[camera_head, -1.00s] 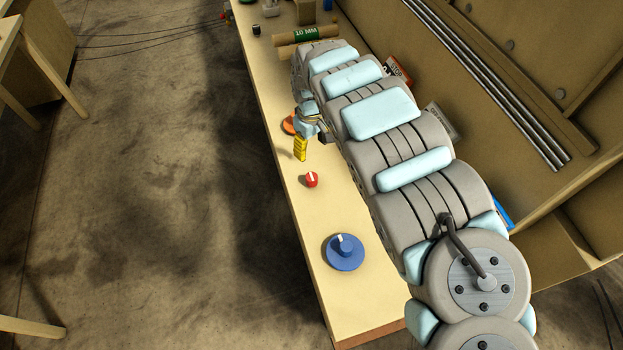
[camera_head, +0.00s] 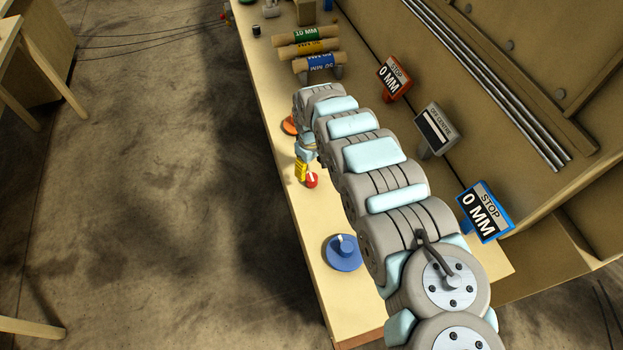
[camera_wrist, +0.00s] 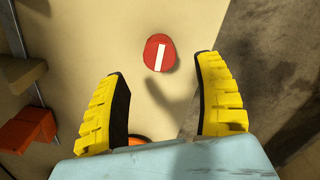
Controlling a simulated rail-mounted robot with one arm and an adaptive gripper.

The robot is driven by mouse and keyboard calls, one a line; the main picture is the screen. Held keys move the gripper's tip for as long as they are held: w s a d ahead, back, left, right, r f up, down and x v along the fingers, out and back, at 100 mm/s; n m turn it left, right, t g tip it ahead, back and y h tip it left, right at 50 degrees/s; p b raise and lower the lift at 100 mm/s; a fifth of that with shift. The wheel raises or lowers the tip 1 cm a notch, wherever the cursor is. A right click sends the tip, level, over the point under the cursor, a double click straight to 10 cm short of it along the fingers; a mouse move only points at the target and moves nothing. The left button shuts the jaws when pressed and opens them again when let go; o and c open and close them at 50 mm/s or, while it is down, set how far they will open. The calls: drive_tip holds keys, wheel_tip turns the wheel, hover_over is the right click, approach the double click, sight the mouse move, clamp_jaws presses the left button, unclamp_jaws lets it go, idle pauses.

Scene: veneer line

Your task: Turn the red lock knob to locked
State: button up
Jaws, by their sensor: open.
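The red lock knob (camera_head: 312,180) is a small round red knob with a white bar, standing on the pale bench top near its left edge. In the wrist view the red knob (camera_wrist: 160,53) lies just beyond my fingertips, between their lines, with its white bar slightly tilted from the picture's vertical. My gripper (camera_head: 301,172) has yellow fingers and hangs close beside the knob in the head view, partly overlapping it. In the wrist view my gripper (camera_wrist: 165,75) is open and empty, its fingers apart.
A blue dial (camera_head: 343,253) stands nearer on the bench. An orange dial (camera_head: 289,125) is behind my wrist. Labelled rolls (camera_head: 317,49) lie farther back. A blue-framed "STOP 0 MM" sign (camera_head: 485,211), an "OFF CENTRE" sign (camera_head: 437,129) and a red stop sign (camera_head: 394,77) line the right side.

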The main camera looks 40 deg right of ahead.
sight(311, 177)
wheel_tip(311, 177, down, 2)
drive_tip(key=shift+f, duration=1.05)
drive_tip(key=shift+w+f+b, duration=0.1)
drive_tip(key=shift+f+b, duration=0.2)
drive_tip(key=shift+f, duration=1.05)
drive_tip(key=c, duration=1.2)
